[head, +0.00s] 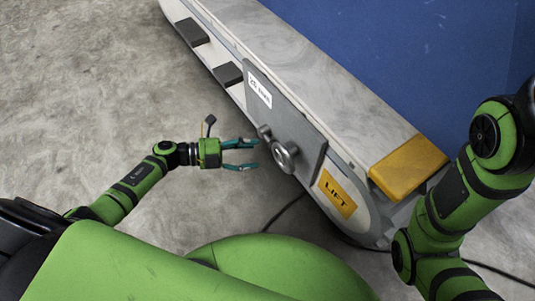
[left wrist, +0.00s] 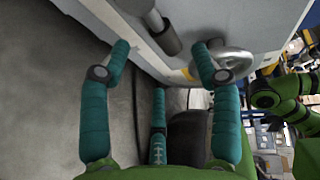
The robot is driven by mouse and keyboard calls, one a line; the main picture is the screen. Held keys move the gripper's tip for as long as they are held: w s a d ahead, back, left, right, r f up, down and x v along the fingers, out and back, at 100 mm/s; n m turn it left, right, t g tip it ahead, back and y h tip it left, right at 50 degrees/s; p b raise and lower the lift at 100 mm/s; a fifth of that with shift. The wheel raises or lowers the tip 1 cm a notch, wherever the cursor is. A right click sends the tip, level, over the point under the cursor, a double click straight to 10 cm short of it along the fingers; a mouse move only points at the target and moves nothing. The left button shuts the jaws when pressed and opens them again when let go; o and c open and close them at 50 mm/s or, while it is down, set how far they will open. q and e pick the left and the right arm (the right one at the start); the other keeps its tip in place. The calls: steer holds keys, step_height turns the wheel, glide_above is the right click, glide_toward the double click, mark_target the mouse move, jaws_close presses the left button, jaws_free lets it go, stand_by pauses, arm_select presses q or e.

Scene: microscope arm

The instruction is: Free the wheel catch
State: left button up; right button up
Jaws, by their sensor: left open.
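A grey metal wheel (head: 284,157) sits on a dark plate (head: 296,124) on the side of a long machine. Beside it, up and left, a short grey cylinder (head: 264,132) sticks out; it may be the catch. My left gripper (head: 254,154) is open and empty, just left of the wheel, fingers pointing at it. In the left wrist view the open fingers (left wrist: 162,49) have the cylinder (left wrist: 165,35) beyond the gap between them. The wheel (left wrist: 230,58) lies behind the right finger. I cannot tell whether any finger touches. My right gripper is out of view.
The machine (head: 300,66) has a yellow end block (head: 408,167), a yellow LIFT label (head: 337,194) and dark steps (head: 227,75) on its side. A dark cable (head: 285,212) lies on the floor. The concrete floor at left is clear. A blue wall stands behind.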

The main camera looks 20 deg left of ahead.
mark_target(271, 143)
arm_select(q)
steer(key=b+x, duration=0.2)
steer(key=x, duration=0.3)
steer(key=shift+w+d, duration=0.15)
steer(key=shift+d, duration=0.1)
steer(key=shift+r, duration=0.1)
jaws_close()
